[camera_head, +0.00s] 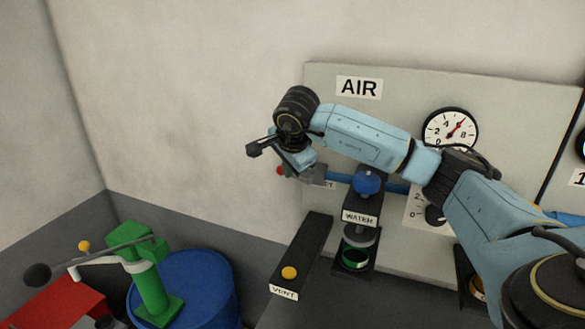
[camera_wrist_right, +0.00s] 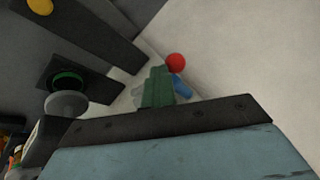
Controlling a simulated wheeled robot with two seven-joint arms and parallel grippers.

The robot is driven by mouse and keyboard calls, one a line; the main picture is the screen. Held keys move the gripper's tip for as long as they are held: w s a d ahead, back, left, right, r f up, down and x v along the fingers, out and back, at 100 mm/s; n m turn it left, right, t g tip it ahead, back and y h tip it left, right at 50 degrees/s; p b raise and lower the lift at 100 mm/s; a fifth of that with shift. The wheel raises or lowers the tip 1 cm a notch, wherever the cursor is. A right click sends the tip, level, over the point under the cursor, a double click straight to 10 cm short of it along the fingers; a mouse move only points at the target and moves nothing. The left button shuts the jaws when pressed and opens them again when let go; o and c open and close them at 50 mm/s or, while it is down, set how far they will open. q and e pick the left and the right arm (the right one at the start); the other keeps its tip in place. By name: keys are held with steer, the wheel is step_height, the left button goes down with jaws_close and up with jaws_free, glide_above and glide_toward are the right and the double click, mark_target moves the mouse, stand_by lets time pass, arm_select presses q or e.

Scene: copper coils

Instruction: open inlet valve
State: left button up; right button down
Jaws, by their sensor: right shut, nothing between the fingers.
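The inlet valve shows mainly as a red ball knob (camera_head: 281,170) at the left end of a blue pipe on the grey panel. Its body is mostly hidden by my right gripper (camera_head: 303,170), and only the last letter of its label shows. My right gripper is shut and empty, close to the knob. In the right wrist view the red knob (camera_wrist_right: 175,62) lies just beyond the narrow greenish shut fingers (camera_wrist_right: 157,88), beside a blue pipe piece (camera_wrist_right: 181,88). I cannot tell whether the fingers touch the valve. My left gripper is not in view.
A blue regulator knob (camera_head: 368,183) and water bowl (camera_head: 355,250) stand right of the valve. A black vent bar (camera_head: 300,259) with a yellow button juts out below. A gauge (camera_head: 450,130) is on the panel. A green pump (camera_head: 148,275) and blue drum (camera_head: 210,285) stand lower left.

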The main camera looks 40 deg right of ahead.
steer(key=shift+w+a+r+t, duration=0.25)
steer(key=shift+w+r+t, duration=0.1)
steer(key=shift+r, duration=0.1)
steer(key=shift+s+d+f+b, duration=0.15)
steer(key=shift+s+f+b, duration=0.1)
steer(key=shift+f+b, duration=0.2)
steer(key=shift+d, duration=0.1)
steer(key=shift+s+r, duration=0.1)
steer(key=w+a+r+p, duration=0.1)
steer(key=a+r, duration=0.6)
steer(key=r, duration=0.3)
steer(key=shift+a+r, duration=0.2)
steer(key=shift+a, duration=0.2)
steer(key=shift+w, duration=0.1)
